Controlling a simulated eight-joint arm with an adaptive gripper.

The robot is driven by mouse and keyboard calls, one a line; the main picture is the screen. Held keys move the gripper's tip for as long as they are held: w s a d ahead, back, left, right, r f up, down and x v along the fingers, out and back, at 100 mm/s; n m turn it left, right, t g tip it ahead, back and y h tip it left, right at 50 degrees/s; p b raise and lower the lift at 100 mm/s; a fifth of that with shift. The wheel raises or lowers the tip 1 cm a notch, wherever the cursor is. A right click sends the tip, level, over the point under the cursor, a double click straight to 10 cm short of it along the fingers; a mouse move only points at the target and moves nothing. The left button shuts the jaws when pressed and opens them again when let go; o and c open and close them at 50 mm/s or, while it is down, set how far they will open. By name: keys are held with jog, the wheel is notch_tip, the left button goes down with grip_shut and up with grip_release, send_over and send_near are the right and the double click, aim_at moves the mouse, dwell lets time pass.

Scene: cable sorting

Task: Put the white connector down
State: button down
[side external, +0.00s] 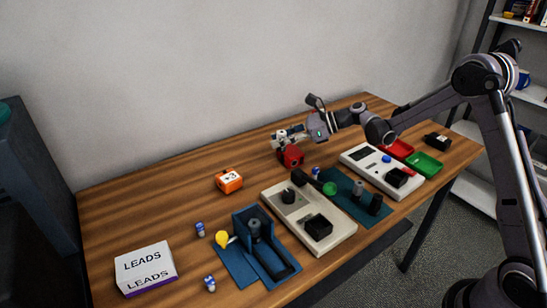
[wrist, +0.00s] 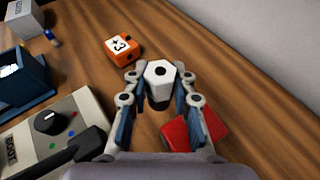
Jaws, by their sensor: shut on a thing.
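The white connector (wrist: 161,74) is a hexagonal piece with a dark hole in its top face and a dark lower part. In the wrist view my gripper (wrist: 159,88) is shut on it, one finger on each side. In the side view my gripper (side external: 290,136) is over the far part of the wooden table, just above and behind a red block (side external: 291,157). The connector is small there and partly hidden by the fingers. I cannot tell whether its lower end touches the table.
The red block lies close by my right finger in the wrist view (wrist: 197,128). An orange "+3" block (side external: 229,180) stands to the left. Grey BOOST-type devices (side external: 283,203), blue holders (side external: 240,268) and a LEADS box (side external: 146,268) stand nearer the front. Bare wood lies around the orange block.

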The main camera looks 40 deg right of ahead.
send_over(262, 172)
notch_tip(262, 172, down, 4)
jog(key=shift+r, duration=0.2)
jog(key=shift+f, duration=2)
jog(key=shift+f, duration=0.1)
jog(key=c, duration=1.1)
grip_release()
